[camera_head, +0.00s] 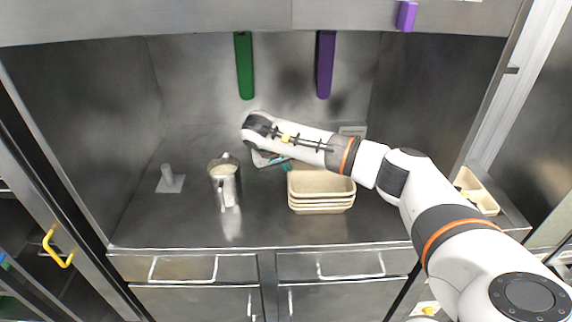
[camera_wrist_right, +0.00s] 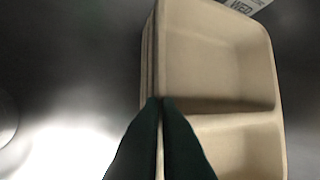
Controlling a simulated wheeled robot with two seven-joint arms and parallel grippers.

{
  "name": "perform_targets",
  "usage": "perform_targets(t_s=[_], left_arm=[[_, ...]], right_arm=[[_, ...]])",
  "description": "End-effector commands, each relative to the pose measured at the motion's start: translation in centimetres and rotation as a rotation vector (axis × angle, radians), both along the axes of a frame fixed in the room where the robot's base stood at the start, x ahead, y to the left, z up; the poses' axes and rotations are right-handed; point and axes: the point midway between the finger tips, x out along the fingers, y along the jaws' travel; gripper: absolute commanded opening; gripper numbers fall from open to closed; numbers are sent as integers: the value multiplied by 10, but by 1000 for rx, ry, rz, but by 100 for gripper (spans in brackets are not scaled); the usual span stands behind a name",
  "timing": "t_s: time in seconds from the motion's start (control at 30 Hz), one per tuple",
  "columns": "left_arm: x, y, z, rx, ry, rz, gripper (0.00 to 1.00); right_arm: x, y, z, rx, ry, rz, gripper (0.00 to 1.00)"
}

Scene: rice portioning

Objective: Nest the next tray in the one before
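A stack of beige two-compartment trays (camera_head: 320,206) stands on the steel counter, right of centre, with several rims one above another. In the right wrist view the top tray (camera_wrist_right: 215,55) shows its divider and empty compartments. My right gripper (camera_head: 285,166) is at the stack's left back edge. In the right wrist view its dark green fingers (camera_wrist_right: 160,100) are close together, one on each side of a thin beige wall at the stack's left side. They look shut on that tray wall; how many rims are between them is hidden. My left gripper is in neither view.
A metal jug (camera_head: 226,186) with pale contents stands left of the stack. A grey stand (camera_head: 170,182) is farther left. A label (camera_head: 352,130) is behind the stack. Another beige tray (camera_head: 484,200) sits at the right. The counter's front left is clear.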

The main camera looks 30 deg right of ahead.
Motion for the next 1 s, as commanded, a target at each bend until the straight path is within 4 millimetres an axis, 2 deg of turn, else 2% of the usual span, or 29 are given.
perform_targets(t_s=[0.23, 0.4, 0.77, 0.87, 1.0], left_arm=[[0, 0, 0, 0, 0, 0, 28], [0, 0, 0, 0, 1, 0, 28], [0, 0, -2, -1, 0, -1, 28], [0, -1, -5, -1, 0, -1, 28], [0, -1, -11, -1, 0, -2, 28]], right_arm=[[0, 0, 0, 0, 0, 0, 0], [0, 0, 0, 0, 0, 0, 28], [0, 3, 4, 1, -2, 1, 28], [-1, 9, 15, 1, -4, 1, 28], [-5, 23, 39, 0, -6, 4, 28]])
